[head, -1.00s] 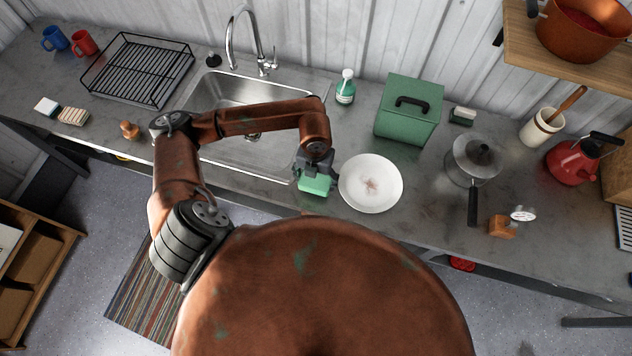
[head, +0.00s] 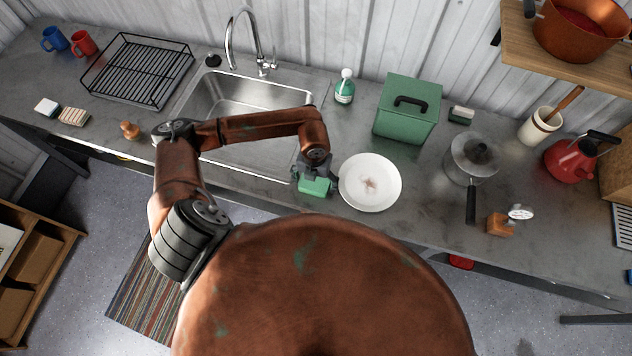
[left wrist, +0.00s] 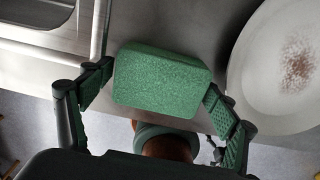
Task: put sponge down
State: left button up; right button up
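The green sponge (head: 315,187) is at my left gripper (head: 314,177), over the front strip of the counter between the sink and the white plate. In the left wrist view the sponge (left wrist: 162,83) sits between the two finger pads of the left gripper (left wrist: 160,78), with the pad tips against its short sides. The gripper appears shut on it. Whether the sponge's underside touches the counter cannot be told. My right gripper is not in view.
The white plate (head: 370,194) with a brown stain lies close to the right of the sponge. The sink (head: 225,95) is to the left behind. A soap bottle (head: 345,86) and green box (head: 407,115) stand farther back. The counter's front edge is near.

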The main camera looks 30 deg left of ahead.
pick_arm(q)
jog(key=shift+o, duration=0.7)
jog(key=shift+r, duration=0.2)
jog(key=shift+w+r, duration=0.1)
jog(key=shift+r, duration=0.25)
notch_tip(320, 180, up, 11)
jog(key=b, duration=0.1)
jog(key=shift+r, duration=0.15)
jog(key=shift+d, duration=0.15)
